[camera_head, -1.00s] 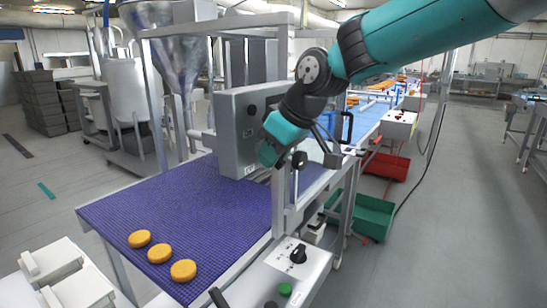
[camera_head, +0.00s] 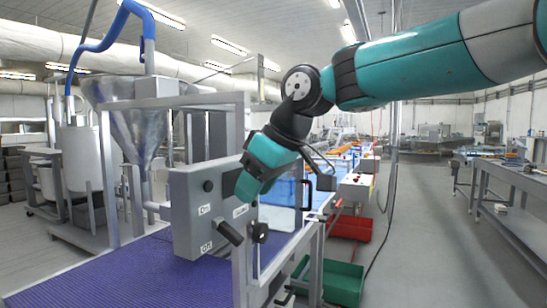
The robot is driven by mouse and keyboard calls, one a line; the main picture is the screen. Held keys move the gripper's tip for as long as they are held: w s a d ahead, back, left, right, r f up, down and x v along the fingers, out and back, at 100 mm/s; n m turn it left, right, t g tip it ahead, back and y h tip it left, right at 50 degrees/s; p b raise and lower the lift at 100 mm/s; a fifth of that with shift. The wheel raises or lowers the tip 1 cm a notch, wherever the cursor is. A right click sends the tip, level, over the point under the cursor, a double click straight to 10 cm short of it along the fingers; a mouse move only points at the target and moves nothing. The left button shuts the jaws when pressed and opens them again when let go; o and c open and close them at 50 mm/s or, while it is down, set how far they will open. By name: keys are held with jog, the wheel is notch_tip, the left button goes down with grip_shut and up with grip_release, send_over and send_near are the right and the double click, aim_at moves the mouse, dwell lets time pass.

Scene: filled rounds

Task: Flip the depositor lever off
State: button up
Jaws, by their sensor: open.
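The depositor's grey control box (camera_head: 185,215) stands over the purple belt. Its face carries an ON label (camera_head: 204,210) above and an OFF label (camera_head: 206,247) below. A black lever handle (camera_head: 230,232) sticks out from the face, slanting down to the right, its grip to the right of both labels. My gripper (camera_head: 248,188) is open, at the upper right of the box face, above the lever. It appears apart from the lever, and its fingers are hard to make out. It hides part of the box's right side.
A black ball knob (camera_head: 259,232) on the metal frame (camera_head: 239,260) stands close right of the lever. The steel hopper (camera_head: 140,115) rises behind. The purple belt (camera_head: 110,275) lies below. A green bin (camera_head: 343,283) and red bin (camera_head: 350,228) stand at right, beside open floor.

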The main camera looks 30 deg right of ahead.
jog(key=p+v, duration=0.1)
jog(key=v, duration=0.6)
jog(key=s+a+f+g, duration=0.2)
jog(key=s+a+f, duration=0.2)
jog(key=s+f, duration=0.5)
jog(key=s+a+f+g, duration=0.3)
jog(key=s+a+f, duration=0.2)
jog(key=s+f, duration=0.4)
notch_tip(320, 180, down, 3)
jog(key=shift+f+y, duration=0.1)
jog(key=shift+y, duration=0.2)
jog(key=shift+s, duration=0.15)
